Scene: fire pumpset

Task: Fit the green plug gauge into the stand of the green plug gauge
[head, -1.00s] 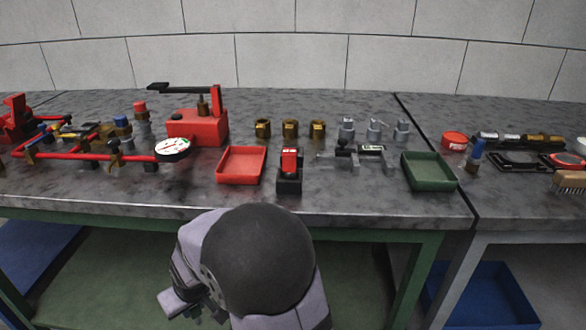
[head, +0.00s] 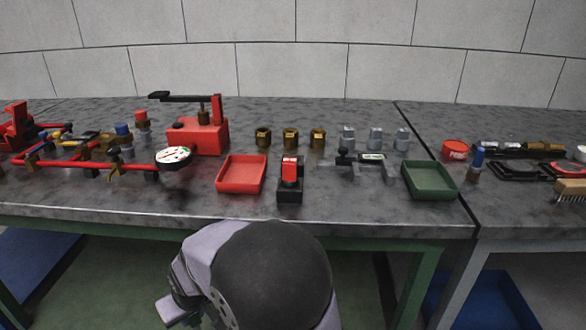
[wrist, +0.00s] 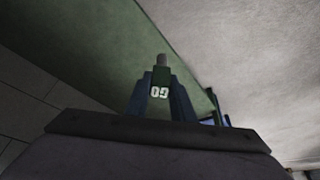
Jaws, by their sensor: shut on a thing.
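My gripper (wrist: 160,92) is shut on the green plug gauge (wrist: 161,76). In the wrist view the gauge is a dark green body with white digits and a grey pin at its far end, between two dark blue fingers. It is clear of any stand. In the head view my arm is low in front of the bench, and the gripper and gauge are hidden there. I cannot surely pick out the stand of the green plug gauge. A grey fixture (head: 388,172) with a green-and-white label stands on the bench, right of a red piece (head: 290,170) on a black block.
A red tray (head: 241,188) and a green tray (head: 429,194) lie near the bench's front edge. Brass fittings (head: 290,138) and grey fittings (head: 376,138) stand behind. A red pump (head: 197,136) and red piping with a gauge dial (head: 173,156) fill the left.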

